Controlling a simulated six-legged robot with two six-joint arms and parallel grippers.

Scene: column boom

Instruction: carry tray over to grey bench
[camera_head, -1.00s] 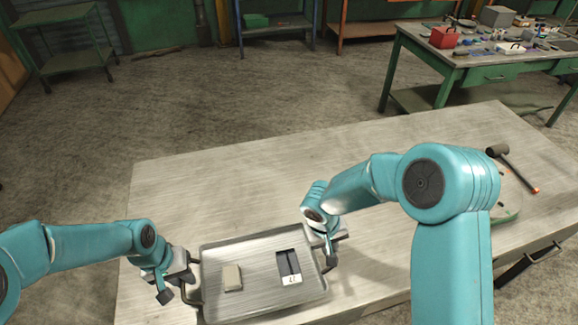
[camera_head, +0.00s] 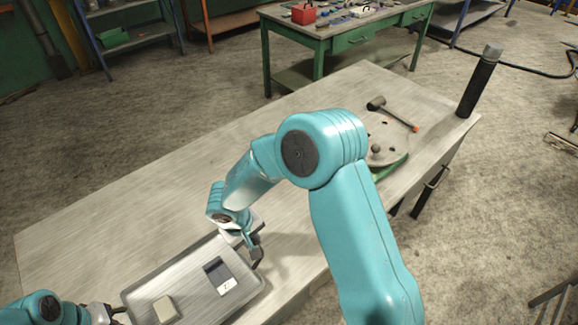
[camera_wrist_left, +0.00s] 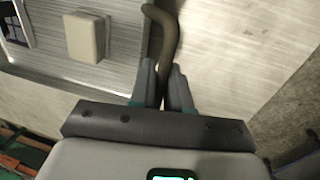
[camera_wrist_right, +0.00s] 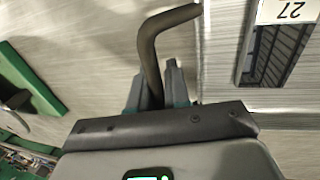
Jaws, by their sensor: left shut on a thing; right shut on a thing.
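The tray (camera_head: 190,281) is a shallow silver rectangle with dark bent handles at both ends. It is at the lower left of the head view, over the metal-topped bench; I cannot tell whether it touches it. It bears a beige block (camera_head: 165,309) and a black case with a white label (camera_head: 220,275). My left gripper (camera_head: 112,312) is shut on the left handle, seen closely in the left wrist view (camera_wrist_left: 163,38). My right gripper (camera_head: 257,250) is shut on the other handle, seen in the right wrist view (camera_wrist_right: 150,45).
The metal-topped bench (camera_head: 120,225) is mostly bare behind the tray. A green table (camera_head: 345,42) with clutter stands behind, across open floor (camera_head: 190,110).

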